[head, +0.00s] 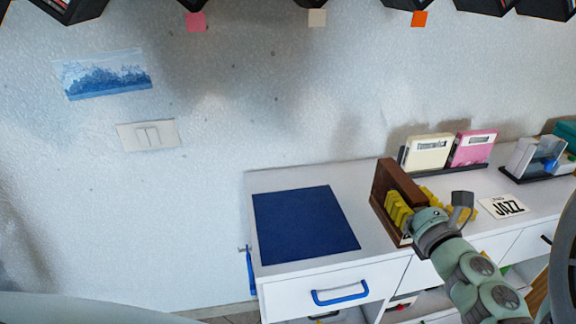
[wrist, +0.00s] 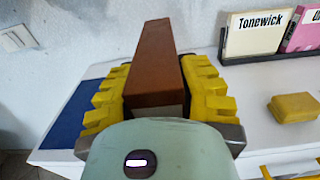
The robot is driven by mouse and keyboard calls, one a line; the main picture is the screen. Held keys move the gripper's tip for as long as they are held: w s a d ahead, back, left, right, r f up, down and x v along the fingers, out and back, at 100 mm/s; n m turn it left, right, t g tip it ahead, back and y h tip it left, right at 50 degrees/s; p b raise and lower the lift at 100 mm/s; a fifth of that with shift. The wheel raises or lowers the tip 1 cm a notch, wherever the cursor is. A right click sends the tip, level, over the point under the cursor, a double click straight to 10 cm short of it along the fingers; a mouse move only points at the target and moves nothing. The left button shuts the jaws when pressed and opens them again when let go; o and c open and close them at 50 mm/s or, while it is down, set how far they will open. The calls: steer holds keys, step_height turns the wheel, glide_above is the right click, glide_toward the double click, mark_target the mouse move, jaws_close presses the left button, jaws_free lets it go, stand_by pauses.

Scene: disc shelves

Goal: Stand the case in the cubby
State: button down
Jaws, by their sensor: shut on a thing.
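A brown case (head: 399,183) stands on edge at the middle of the white cabinet, just right of the blue mat. My gripper (head: 415,205) is shut on it, with yellow padded fingers on either side. In the wrist view the brown case (wrist: 157,62) runs away from me between the two fingers (wrist: 157,95). I cannot tell whether its lower edge touches the cabinet top. Dark cubbies (head: 72,8) show only in part along the top edge of the head view. Pink (head: 196,22), cream (head: 317,18) and orange (head: 419,19) tags hang below them.
The blue mat (head: 305,225) lies bare on the white cabinet top (head: 300,178). A cream case (head: 427,152) and a pink case (head: 473,148) stand in a dark rack behind. A JAZZ card (head: 503,206) lies right. A yellow block (wrist: 294,107) lies right of my gripper.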

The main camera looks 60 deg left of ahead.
steer(key=w+d+r+m+t+h+p, duration=0.4)
steer(key=w+d+r+h+p, duration=0.15)
steer(key=d, duration=0.35)
steer(key=w+d+r+m+t+h+p, duration=0.35)
steer(key=d+m+h, duration=0.2)
steer(key=d, duration=0.35)
steer(key=w+d+r+m+t+h+p, duration=0.4)
steer(key=w+d+r+h+p, duration=0.15)
steer(key=d, duration=0.25)
steer(key=s+r+p, duration=0.3)
steer(key=r+p, duration=1.4)
steer(key=p, duration=0.1)
steer(key=s+r+p, duration=0.4)
steer(key=r+p, duration=1.3)
steer(key=p, duration=0.2)
steer(key=shift+s, duration=0.2)
steer(key=shift+g, duration=0.25)
